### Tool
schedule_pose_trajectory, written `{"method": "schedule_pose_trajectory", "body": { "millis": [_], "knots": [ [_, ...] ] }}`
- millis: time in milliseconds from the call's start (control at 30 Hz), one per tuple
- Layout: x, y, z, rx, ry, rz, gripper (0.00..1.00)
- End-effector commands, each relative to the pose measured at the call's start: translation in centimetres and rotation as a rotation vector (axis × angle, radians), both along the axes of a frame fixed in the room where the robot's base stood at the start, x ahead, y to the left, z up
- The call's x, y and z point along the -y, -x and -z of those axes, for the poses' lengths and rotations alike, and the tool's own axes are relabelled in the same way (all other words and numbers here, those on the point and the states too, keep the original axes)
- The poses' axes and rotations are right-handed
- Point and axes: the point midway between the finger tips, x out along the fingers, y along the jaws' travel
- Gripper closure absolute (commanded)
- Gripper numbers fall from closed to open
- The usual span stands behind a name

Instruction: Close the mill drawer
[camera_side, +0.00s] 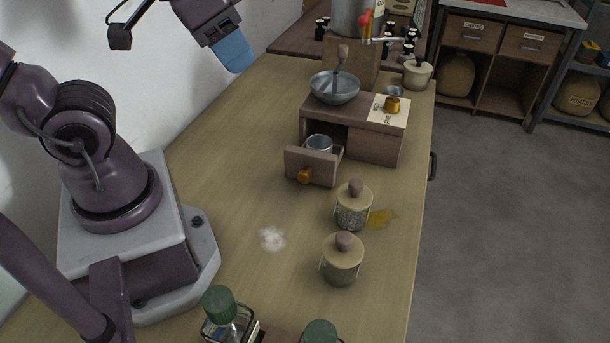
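The wooden mill (375,142) stands on the bench, with a metal bowl (334,88) on its top. Its drawer (309,168) is pulled out toward the front left and stands open. A blue fingertip part shows. I cannot tell whether the fingers are open or shut, and I see nothing held.
Two lidded jars (353,207) (342,260) stand in front of the mill, beside a yellow-brown spill (383,218). White powder (272,238) lies on the bench. Green-capped bottles (219,304) stand at the front edge. A lidded pot (417,74) is behind. The bench left of the drawer is clear.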

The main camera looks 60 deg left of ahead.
Motion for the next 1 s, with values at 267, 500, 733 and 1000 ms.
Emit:
{"method": "schedule_pose_trajectory", "body": {
  "millis": [267, 500, 733, 1000],
  "knots": [
    [2.0, 0.3, 8.5, -0.424, -0.201, 0.246, 1.00],
    [0.6, 2.7, 14.6, -0.815, -0.567, 0.559, 1.00],
    [-1.5, 3.5, 18.4, -1.090, -0.991, 0.935, 1.00],
    [-1.2, 1.8, 23.6, -1.124, -1.521, 1.498, 1.00]
  ]
}}
